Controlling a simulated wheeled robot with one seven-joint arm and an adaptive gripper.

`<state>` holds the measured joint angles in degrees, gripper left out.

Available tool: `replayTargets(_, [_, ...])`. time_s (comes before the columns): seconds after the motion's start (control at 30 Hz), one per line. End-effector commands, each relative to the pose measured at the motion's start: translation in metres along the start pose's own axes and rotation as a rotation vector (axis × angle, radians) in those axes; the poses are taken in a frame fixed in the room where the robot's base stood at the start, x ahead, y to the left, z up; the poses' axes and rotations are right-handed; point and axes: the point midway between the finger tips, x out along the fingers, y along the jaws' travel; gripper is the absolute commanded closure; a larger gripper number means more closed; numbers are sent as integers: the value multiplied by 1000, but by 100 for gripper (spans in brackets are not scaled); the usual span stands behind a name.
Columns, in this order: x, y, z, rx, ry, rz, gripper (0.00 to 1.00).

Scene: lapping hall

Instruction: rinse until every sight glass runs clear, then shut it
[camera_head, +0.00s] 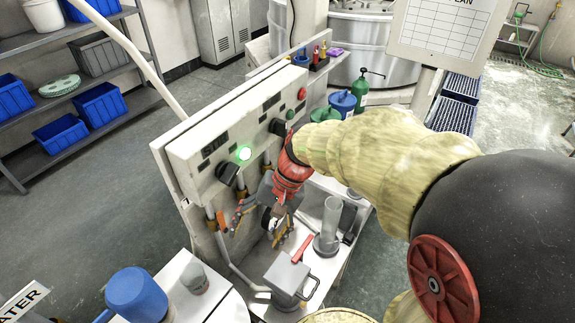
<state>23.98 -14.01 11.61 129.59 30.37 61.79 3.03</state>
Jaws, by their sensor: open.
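A white control panel (222,132) stands left of my arm. It carries a black knob (228,172) beside a lit green lamp (243,153), and a second black knob (277,127) further right. Brass-coloured fittings and pipes (207,220) hang below the panel's face. My gripper (262,221) is open just in front of the panel's lower part, its fingers pointing down and apart. I see nothing held between them. I cannot make out a sight glass or the water in one; my wrist and gripper hide part of the pipework.
Below stand a grey metal box with a handle (288,278) and a clear cylinder (328,225). A blue jug (138,294) and grey cup (194,278) stand at front left. Green and blue containers (342,104) are behind my arm. The floor at left (110,190) is clear.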

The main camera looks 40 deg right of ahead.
Motion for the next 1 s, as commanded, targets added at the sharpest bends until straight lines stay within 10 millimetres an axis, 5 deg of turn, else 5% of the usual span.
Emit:
replayTargets(0.37, [22,6,-94,592,-262,-360,11])
replayTargets(0.57, [20,12,-168,897,-375,-652,11])
replayTargets(0.8, [6,57,-270,1216,-458,-1060,11])
replayTargets(1.0, [-1,106,-323,1366,-469,-1305,11])
